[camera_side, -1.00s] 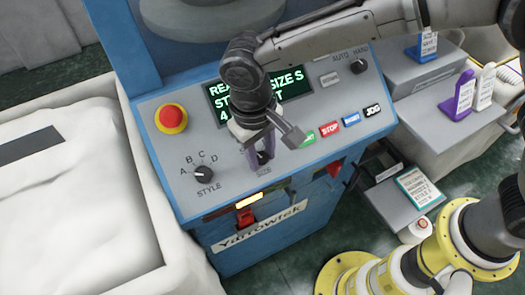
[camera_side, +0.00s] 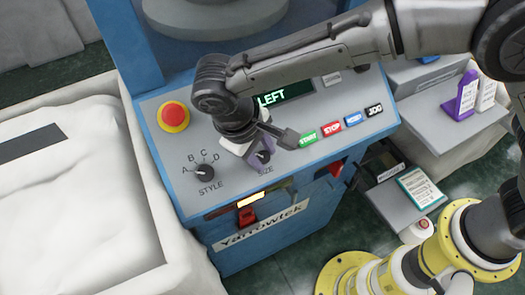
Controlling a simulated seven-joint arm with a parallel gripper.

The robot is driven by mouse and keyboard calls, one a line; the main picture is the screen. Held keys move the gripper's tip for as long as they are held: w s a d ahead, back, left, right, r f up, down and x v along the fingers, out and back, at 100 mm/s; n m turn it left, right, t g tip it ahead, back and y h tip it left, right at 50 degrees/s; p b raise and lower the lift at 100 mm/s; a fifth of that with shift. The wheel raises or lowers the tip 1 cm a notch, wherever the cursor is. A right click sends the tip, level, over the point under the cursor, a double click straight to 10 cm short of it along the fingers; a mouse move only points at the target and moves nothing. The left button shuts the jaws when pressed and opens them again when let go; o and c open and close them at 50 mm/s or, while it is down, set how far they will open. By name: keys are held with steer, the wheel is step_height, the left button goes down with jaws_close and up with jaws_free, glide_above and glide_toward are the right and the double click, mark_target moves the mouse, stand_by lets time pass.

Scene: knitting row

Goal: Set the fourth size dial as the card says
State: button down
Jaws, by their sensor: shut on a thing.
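The blue machine's sloped grey panel (camera_side: 188,143) holds a dark SIZE dial (camera_side: 263,157), with its label just below. My gripper (camera_side: 257,156) points down at this dial and is shut on it; the fingers and hand hide part of the dial, and its setting cannot be read. A STYLE dial (camera_side: 204,173) marked A to D stands to its left.
A red stop knob (camera_side: 173,116) stands left of my gripper. START (camera_side: 308,139), STOP (camera_side: 331,128) and further buttons line the panel's right front. Purple (camera_side: 466,96) and white stands are on the right-hand unit. A white padded bin (camera_side: 70,205) fills the left.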

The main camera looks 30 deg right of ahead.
steer(key=c, duration=0.5)
jaws_free()
steer(key=shift+c, duration=0.2)
steer(key=v, duration=1.4)
steer(key=shift+d, duration=0.2)
